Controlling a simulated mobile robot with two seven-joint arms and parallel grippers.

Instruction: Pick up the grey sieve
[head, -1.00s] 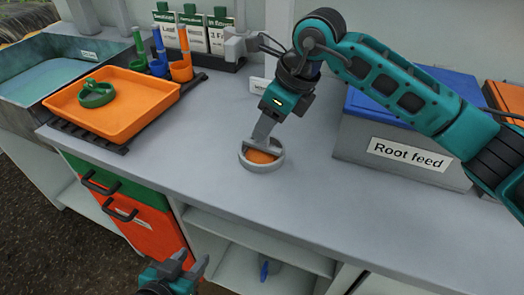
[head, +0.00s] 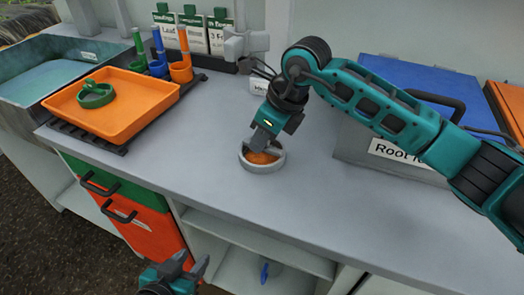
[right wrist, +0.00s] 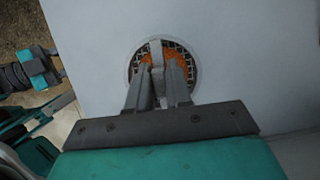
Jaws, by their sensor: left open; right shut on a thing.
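The grey sieve (head: 264,168) is a round, shallow ring standing on the grey counter. In the right wrist view its dark mesh shows with orange material inside and a pale bar across the middle (right wrist: 157,52). My right gripper (head: 261,145) reaches down into the sieve from above. In the right wrist view its two fingers (right wrist: 160,80) are shut on the bar, one on each side. The sieve still appears to rest on the counter. My left gripper (head: 188,271) is open and empty, low in front of the counter.
An orange tray (head: 130,120) holding a green sieve (head: 95,96) stands at the left on a dark rack. Green, blue and orange cups (head: 181,70) stand behind it. A grey "Root feed" box (head: 360,155) with a blue lid is at the right. The counter around the sieve is clear.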

